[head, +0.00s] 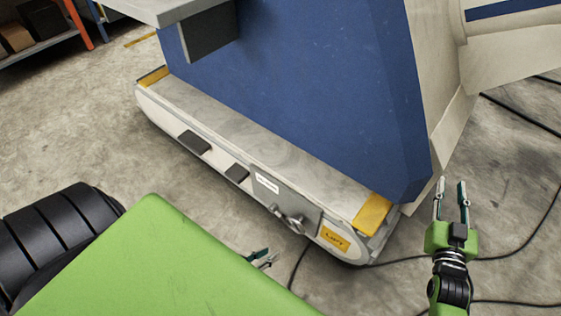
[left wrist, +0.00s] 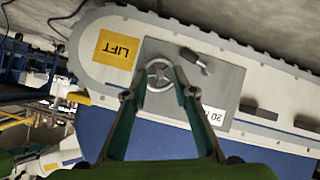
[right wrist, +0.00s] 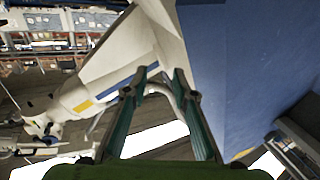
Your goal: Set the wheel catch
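A grey panel (head: 312,213) is set in the side of the machine's white base. It carries a small metal handwheel (head: 294,223) and a short lever with a dark end; the lever (left wrist: 197,62) and the handwheel (left wrist: 160,74) show clearly in the left wrist view. My left gripper (head: 264,257) is open and empty, a short way in front of the panel, partly hidden by my green arm in the head view. In the left wrist view its fingertips (left wrist: 159,88) frame the handwheel. My right gripper (head: 451,184) is open and empty, right of the machine.
A yellow LIFT label (head: 334,238) sits beside the panel. Two dark blocks, one of them the nearer block (head: 237,173), stick out along the base. Black cables (head: 520,240) lie on the concrete floor at right. A shelf (head: 38,40) stands at the back left.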

